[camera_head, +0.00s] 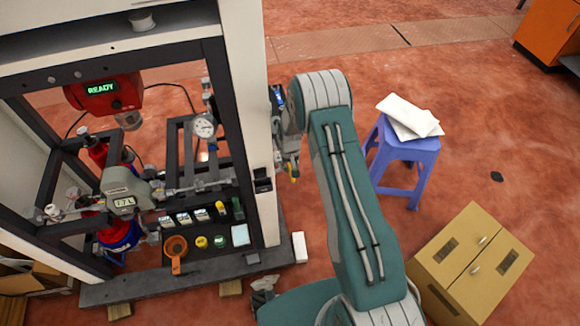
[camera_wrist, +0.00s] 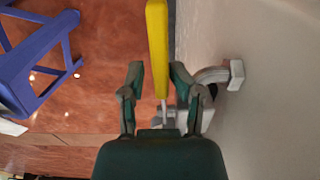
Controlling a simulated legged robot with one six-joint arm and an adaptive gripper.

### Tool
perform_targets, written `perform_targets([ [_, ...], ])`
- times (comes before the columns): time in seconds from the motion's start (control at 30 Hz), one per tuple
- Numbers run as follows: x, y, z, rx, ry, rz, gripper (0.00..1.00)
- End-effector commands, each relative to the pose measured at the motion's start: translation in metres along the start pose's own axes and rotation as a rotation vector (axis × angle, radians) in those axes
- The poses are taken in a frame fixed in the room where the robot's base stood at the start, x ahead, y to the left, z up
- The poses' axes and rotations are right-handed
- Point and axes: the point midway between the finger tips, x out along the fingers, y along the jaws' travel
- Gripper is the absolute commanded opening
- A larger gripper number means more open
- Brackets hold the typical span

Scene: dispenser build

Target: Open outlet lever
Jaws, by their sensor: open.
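The outlet lever shows in the wrist view as a long yellow handle (camera_wrist: 157,42) running up to the top edge of the picture. My gripper (camera_wrist: 157,75) is open, with one dark green finger on each side of the handle. Small gaps seem to remain between fingers and handle. Grey metal valve parts (camera_wrist: 212,75) lie behind the right finger, by a pale wall. In the head view my gripper (camera_head: 287,150) is beside the white post, partly hidden by my arm. A small yellow tip (camera_head: 293,179), probably the lever, shows below it.
A dark frame rig with a white post (camera_head: 250,120) stands left of my arm, holding a red READY unit (camera_head: 103,92) and a gauge (camera_head: 205,126).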

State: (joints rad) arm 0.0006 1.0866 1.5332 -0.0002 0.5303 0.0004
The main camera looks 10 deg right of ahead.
Motion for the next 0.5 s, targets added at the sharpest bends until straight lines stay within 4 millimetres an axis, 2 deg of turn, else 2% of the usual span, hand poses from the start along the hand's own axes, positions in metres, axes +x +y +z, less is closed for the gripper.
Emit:
perform_targets([
  [0.13, 0.0, -0.002, 0.003, -0.002, -0.008, -0.001, 0.51],
  [0.23, -0.009, -0.002, 0.002, -0.003, -0.007, -0.001, 0.51],
  [0.5, -0.052, 0.0, 0.0, -0.001, 0.0, -0.001, 0.51],
])
